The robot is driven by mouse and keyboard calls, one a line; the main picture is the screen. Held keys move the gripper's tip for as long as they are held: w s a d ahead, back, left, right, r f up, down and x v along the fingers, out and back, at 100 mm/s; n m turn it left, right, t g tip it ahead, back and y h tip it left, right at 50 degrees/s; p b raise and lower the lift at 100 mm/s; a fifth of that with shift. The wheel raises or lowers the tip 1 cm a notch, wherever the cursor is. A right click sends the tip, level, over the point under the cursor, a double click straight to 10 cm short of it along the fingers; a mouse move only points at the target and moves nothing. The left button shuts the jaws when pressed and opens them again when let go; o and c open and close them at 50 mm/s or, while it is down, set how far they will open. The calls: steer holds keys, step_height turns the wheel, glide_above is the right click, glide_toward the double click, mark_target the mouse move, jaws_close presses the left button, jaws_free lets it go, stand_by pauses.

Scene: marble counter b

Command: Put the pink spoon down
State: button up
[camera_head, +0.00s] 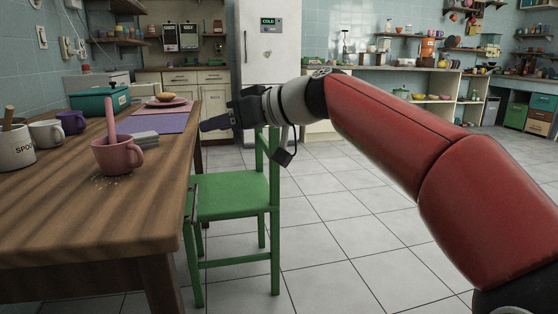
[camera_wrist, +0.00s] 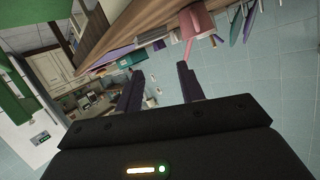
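The pink spoon (camera_head: 111,118) stands upright in a pink mug (camera_head: 118,157) near the right edge of the wooden table. Its lower end is hidden inside the mug. My gripper (camera_head: 203,125) is in the air beyond the table's right edge, to the right of the mug and apart from it. In the wrist view, which is turned over, my gripper's two fingers (camera_wrist: 158,88) are spread with nothing between them. The pink mug (camera_wrist: 198,21) and the spoon (camera_wrist: 188,50) show beyond the fingers at the top.
The wooden table (camera_head: 85,225) also bears a white "SPOO…" mug (camera_head: 16,152), another white mug (camera_head: 46,134), a purple mug (camera_head: 72,122), a teal box (camera_head: 92,102), a purple mat (camera_head: 180,123) and grey blocks (camera_head: 146,138). A green chair (camera_head: 235,195) stands below my gripper.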

steer(key=s+d+f+m+h, duration=0.2)
steer(key=s+f+h, duration=0.15)
steer(key=f, duration=0.45)
steer(key=s+d+f+m+h, duration=0.2)
steer(key=s+f+h, duration=0.15)
steer(key=f, duration=0.45)
steer(key=s+d+f+m+h, duration=0.35)
steer(key=s+d+f, duration=0.35)
steer(key=s+d, duration=0.3)
steer(key=s+d+f+m+h, duration=0.35)
steer(key=s+d+f, duration=0.45)
steer(key=d, duration=0.4)
step_height(320, 180, up, 14)
steer(key=p, duration=1.3)
steer(key=shift+a+y+p, duration=0.15)
steer(key=shift+y+p, duration=0.15)
steer(key=shift+y, duration=0.1)
steer(key=shift+s, duration=0.1)
